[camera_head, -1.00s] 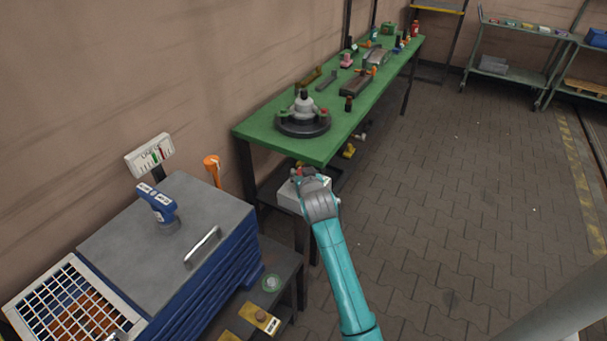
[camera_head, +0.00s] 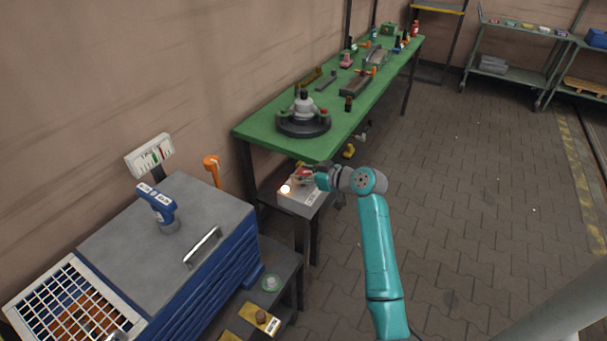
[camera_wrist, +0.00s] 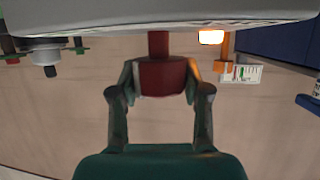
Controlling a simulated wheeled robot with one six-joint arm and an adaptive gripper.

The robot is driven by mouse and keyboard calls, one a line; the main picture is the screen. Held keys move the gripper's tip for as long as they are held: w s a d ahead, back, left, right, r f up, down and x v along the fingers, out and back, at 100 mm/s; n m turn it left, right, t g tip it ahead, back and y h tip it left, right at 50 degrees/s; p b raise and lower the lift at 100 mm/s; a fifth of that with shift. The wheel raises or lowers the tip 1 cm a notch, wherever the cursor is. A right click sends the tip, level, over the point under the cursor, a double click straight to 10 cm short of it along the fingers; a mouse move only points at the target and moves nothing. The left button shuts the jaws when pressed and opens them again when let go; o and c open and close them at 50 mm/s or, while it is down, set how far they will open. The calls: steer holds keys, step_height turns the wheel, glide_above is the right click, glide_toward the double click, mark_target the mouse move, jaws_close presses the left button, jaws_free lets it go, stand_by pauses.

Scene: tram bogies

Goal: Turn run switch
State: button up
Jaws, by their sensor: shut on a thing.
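The run switch (camera_wrist: 161,76) is a dark red knob on a short stem, in the middle of the wrist view. My gripper (camera_wrist: 160,80) is shut on it, with one finger on each side. The switch belongs to a grey-white control box (camera_head: 299,196) at the near end of the green bench in the head view. A lamp (camera_head: 285,189) on the box glows bright; it also shows lit in the wrist view (camera_wrist: 211,37). My gripper in the head view (camera_head: 310,174) reaches the box from the right, and the small red switch is partly hidden there.
The green bench (camera_head: 263,137) stands behind and above the box, with a round dark fixture (camera_head: 302,125) on it. A blue drawer cabinet (camera_head: 215,255) with a blue tool stands left. The paved floor on the right is clear.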

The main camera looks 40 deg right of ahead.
steer(key=shift+f+n+g+y, duration=0.1)
steer(key=shift+n+g+y, duration=0.2)
steer(key=shift+n+y, duration=0.1)
steer(key=o, duration=1.2)
steer(key=shift+c, duration=0.2)
steer(key=v, duration=1.2)
steer(key=shift+f, duration=0.15)
